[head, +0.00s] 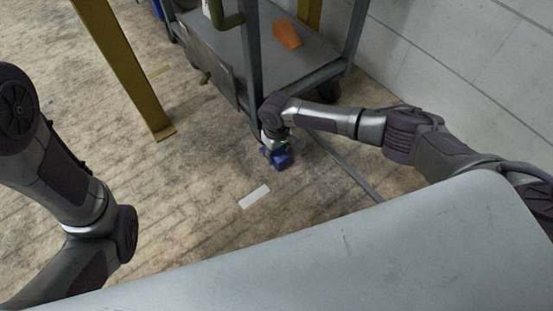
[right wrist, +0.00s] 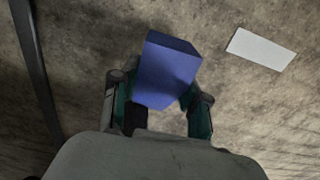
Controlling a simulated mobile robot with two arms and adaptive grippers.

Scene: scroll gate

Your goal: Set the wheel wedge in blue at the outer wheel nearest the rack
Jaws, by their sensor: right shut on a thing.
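My right gripper (head: 276,152) is shut on a blue wedge (head: 279,160), low over the floor beside the front post of a grey cart. In the right wrist view the blue wedge (right wrist: 167,70) sits between both fingers (right wrist: 160,104) and points outward; whether it touches the floor is unclear. The cart's dark wheels show at the right (head: 328,90) and at the far left (head: 172,36). The near corner of the cart is partly hidden by my right wrist. My left arm is at the left; its gripper is out of view.
An orange wedge (head: 286,34) lies on the cart's lower shelf (head: 222,47). A yellow post (head: 125,72) stands left of the cart. A white strip (head: 255,196) lies on the floor, with a grey bar (head: 345,168) to its right. A pale panel (head: 330,258) fills the foreground. Floor left of the strip is clear.

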